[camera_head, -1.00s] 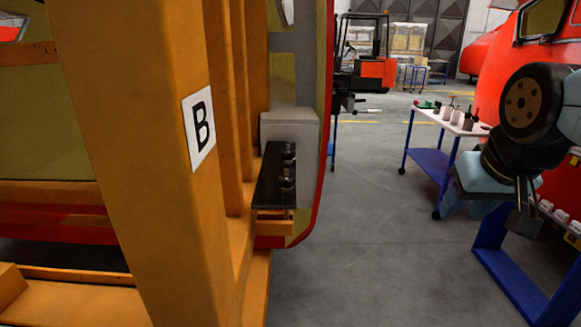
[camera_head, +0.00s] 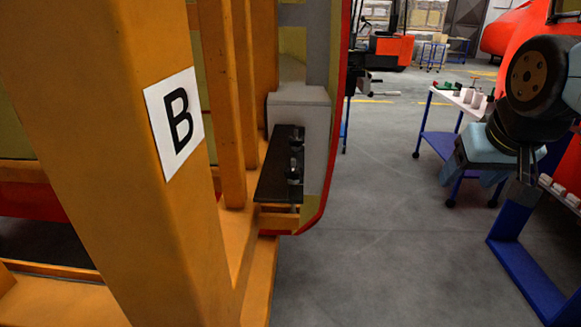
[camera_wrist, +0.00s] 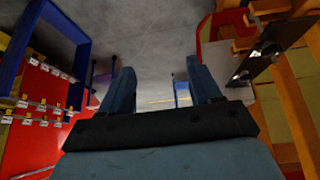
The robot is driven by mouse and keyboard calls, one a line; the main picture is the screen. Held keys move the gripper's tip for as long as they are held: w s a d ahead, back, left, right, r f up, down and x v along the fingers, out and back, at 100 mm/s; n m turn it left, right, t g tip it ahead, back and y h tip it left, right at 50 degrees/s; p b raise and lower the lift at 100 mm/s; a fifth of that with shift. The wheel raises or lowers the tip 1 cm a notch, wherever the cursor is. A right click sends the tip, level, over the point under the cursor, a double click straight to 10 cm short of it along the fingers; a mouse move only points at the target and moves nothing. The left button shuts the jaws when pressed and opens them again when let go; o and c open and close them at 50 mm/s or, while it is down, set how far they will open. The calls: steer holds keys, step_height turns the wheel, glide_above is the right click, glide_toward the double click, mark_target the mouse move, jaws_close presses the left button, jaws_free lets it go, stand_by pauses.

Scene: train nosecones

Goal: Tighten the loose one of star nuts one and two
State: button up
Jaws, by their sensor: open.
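Two dark star nuts, an upper one (camera_head: 296,139) and a lower one (camera_head: 294,172), stand on a dark plate (camera_head: 268,184) fixed to the orange frame. Which is number one or two, and which is loose, I cannot tell. My gripper (camera_head: 522,180) hangs at the right of the head view, well apart from the plate. In the wrist view my gripper (camera_wrist: 160,82) shows two blue-grey fingers spread apart with nothing between them. The dark plate also shows at the upper right of the wrist view (camera_wrist: 272,50), with its nuts hard to make out.
A thick orange post (camera_head: 110,120) with a "B" sign (camera_head: 174,121) stands close at left. A grey block (camera_head: 305,105) sits behind the plate. A blue trolley (camera_head: 450,146) with a white top and a blue stand (camera_head: 525,265) are at right. The grey floor between is clear.

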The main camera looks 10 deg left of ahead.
steer(key=shift+o, duration=1.3)
steer(key=w+d+n+t+h, duration=0.1)
steer(key=w+d+t, duration=0.1)
steer(key=w, duration=0.8)
steer(key=w+a+f+n+t+y, duration=0.1)
steer(key=w+a+f+n+y, duration=0.15)
steer(key=w, duration=0.35)
steer(key=w+a+f+n+t+y, duration=0.2)
steer(key=w+a+n, duration=0.15)
steer(key=w, duration=0.25)
steer(key=w+a+f+n+t+y, duration=0.1)
steer(key=w+a+f+n+y, duration=0.1)
steer(key=w+a+y, duration=0.3)
steer(key=n+g+y, duration=0.7)
steer(key=g+y, duration=0.2)
steer(key=y, duration=0.1)
glide_toward(287, 169)
steer(key=w+a, duration=0.1)
steer(key=a, duration=0.2)
steer(key=w+a, duration=0.1)
steer(key=a, duration=0.2)
steer(key=w+a+f, duration=0.1)
steer(key=a, duration=0.3)
steer(key=shift+w, duration=0.35)
